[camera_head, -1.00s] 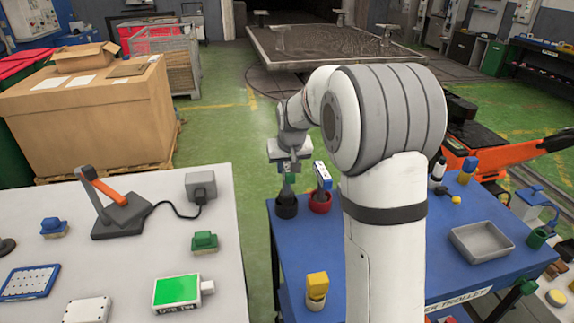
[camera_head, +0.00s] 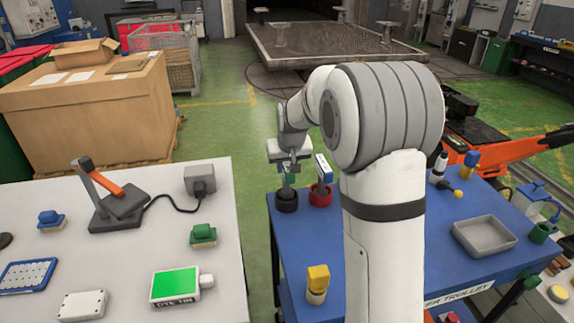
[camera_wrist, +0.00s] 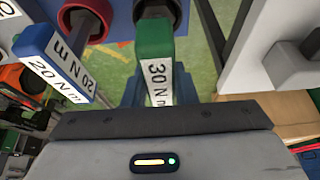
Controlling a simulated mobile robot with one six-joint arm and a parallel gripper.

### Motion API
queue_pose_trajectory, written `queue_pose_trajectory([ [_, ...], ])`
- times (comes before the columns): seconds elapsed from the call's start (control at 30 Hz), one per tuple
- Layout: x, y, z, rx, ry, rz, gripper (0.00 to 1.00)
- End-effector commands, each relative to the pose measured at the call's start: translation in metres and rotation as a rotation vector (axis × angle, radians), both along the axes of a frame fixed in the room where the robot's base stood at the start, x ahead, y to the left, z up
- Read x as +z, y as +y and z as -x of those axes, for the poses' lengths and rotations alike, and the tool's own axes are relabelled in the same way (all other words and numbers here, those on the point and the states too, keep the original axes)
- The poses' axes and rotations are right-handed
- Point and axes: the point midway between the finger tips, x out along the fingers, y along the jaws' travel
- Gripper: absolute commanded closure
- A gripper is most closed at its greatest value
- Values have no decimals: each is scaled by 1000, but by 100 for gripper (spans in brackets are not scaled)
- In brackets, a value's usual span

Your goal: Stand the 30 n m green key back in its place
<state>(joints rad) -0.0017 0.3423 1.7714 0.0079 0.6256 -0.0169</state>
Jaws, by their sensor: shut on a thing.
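My gripper (camera_head: 289,160) is shut on the green key, at the back left corner of the blue trolley top. The key's green head and white "30 N m" label (camera_wrist: 157,75) show large in the wrist view. In the head view the green key (camera_head: 288,181) hangs upright over the black round holder (camera_head: 286,202). The black holder's rim (camera_wrist: 155,10) also shows behind the key's head in the wrist view. Whether the key's lower end is inside the holder is hard to tell.
A blue "20 N m" key (camera_wrist: 55,68) stands tilted in the red holder (camera_head: 320,197), close to the right of the black one. A yellow-topped piece (camera_head: 317,283) is nearer on the trolley. A grey tray (camera_head: 484,235) lies at right. A white table (camera_head: 130,240) is left, across a gap.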

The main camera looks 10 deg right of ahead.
Motion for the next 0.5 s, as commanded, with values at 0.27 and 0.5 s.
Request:
queue_pose_trajectory([
  [0.27,-8,0,0,-1,-1,0,100],
  [0.5,-14,-1,0,-1,-1,1,100],
])
